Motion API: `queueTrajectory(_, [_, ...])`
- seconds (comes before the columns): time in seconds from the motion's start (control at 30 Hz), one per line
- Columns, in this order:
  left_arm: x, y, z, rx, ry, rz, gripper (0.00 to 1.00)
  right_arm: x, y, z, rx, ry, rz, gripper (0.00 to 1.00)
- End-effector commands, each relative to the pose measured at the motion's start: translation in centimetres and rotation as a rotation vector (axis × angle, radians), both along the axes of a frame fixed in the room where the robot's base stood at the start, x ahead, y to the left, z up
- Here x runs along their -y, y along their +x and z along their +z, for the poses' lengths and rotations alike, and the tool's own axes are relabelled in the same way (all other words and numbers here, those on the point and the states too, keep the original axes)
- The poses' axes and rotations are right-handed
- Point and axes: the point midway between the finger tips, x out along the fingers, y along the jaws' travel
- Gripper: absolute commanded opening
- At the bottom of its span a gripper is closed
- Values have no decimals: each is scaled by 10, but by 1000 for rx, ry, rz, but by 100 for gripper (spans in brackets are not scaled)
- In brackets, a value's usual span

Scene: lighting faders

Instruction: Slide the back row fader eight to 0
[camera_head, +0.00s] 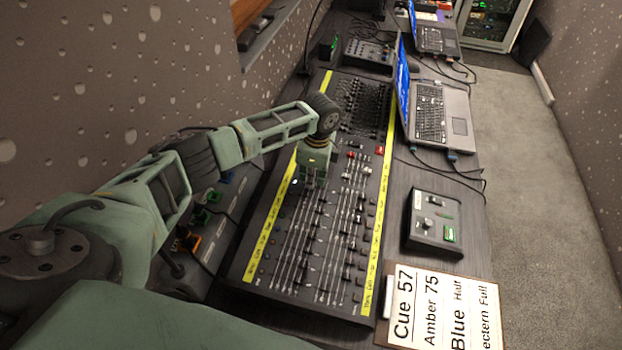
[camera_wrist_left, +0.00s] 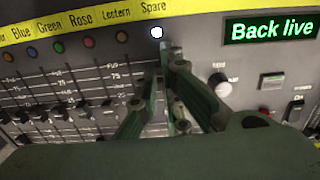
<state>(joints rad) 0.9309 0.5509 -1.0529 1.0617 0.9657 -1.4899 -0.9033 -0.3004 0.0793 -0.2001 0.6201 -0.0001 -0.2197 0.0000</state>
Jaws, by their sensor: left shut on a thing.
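The lighting desk (camera_head: 256,278) runs away from me along the table, with rows of faders between yellow label strips. My left gripper (camera_head: 311,178) points down over the left row of faders, near its far end. In the left wrist view its fingers (camera_wrist_left: 168,112) are closed together below the label Spare (camera_wrist_left: 154,6) and a lit white button (camera_wrist_left: 157,32). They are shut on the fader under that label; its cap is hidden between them. Neighbouring black fader caps (camera_wrist_left: 106,107) sit low on their slots to the left. My right gripper is not in view.
A green display (camera_wrist_left: 268,28) reads "Back live", with a knob (camera_wrist_left: 220,84) below it. A laptop (camera_head: 430,110), a small control box (camera_head: 434,222) and a cue sheet (camera_head: 440,312) lie right of the desk. A wall stands close on the left.

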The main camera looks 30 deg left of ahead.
Motion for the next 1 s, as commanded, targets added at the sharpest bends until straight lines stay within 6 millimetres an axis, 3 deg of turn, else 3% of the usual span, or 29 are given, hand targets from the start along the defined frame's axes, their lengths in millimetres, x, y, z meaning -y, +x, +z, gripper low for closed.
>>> queueTrajectory(1.0, [43, 18, 1, 19, -2, 0, 0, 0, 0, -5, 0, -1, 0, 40])
